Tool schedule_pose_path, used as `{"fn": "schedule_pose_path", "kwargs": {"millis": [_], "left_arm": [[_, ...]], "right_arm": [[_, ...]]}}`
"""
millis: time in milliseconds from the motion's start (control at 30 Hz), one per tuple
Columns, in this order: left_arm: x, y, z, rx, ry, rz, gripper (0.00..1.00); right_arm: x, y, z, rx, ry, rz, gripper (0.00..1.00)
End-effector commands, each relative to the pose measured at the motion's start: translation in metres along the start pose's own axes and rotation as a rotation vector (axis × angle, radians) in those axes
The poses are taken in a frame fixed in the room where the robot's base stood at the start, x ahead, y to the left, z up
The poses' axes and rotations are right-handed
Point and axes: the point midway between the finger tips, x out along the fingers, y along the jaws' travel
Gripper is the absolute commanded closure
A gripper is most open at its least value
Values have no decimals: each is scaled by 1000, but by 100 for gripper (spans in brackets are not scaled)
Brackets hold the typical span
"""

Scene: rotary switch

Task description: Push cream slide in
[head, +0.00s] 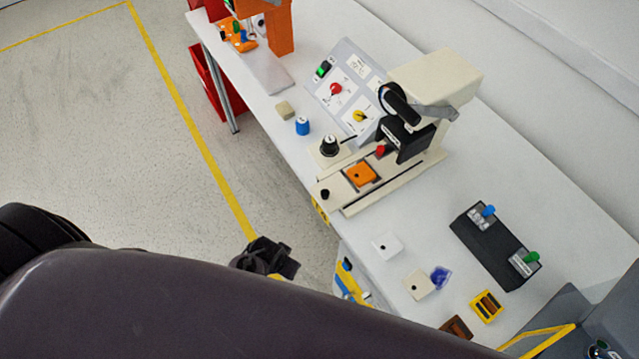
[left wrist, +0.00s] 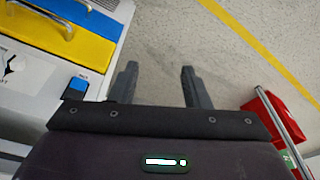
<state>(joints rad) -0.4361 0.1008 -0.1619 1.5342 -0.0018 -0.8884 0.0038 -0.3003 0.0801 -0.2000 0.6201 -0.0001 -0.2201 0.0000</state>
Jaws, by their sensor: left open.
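The cream slide (head: 337,189) lies along the base of the cream press machine (head: 435,75) in the head view. An orange block with a dark hole (head: 360,175) sits on it, and a black knob (head: 325,194) is at its near-left end. That end reaches toward the table's front edge. My left gripper (head: 268,258) is off the table's front side, over the floor, apart from the slide. In the left wrist view its two dark fingers (left wrist: 160,88) are spread with only floor between them. The slide is not in that view. My right gripper is not in view.
A black switch box (head: 495,245) is at right. Blue and yellow drawers (left wrist: 60,35) are close to my left gripper.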

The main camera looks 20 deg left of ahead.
Motion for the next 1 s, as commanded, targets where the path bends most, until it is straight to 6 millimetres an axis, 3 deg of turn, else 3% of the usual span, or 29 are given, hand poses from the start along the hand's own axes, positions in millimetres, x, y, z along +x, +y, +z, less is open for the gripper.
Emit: {"fn": "schedule_pose_path", "kwargs": {"millis": [33, 333, 500, 600, 767, 867, 1000], "left_arm": [[-35, 0, -22, -2, 22, 0, 57], [-188, 15, -109, -3, 134, 23, 57], [-270, 54, -166, 14, 273, 75, 57], [-296, 87, -195, 31, 352, 123, 57], [-317, 142, -226, 72, 442, 220, 57], [-318, 178, -238, 106, 464, 291, 57], [-298, 216, -239, 153, 408, 379, 57]], "right_arm": [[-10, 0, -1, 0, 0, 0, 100], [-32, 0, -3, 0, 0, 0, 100], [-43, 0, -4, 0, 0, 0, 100], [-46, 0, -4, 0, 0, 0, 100], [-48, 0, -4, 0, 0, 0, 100], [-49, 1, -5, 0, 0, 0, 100], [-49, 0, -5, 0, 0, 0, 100]]}}
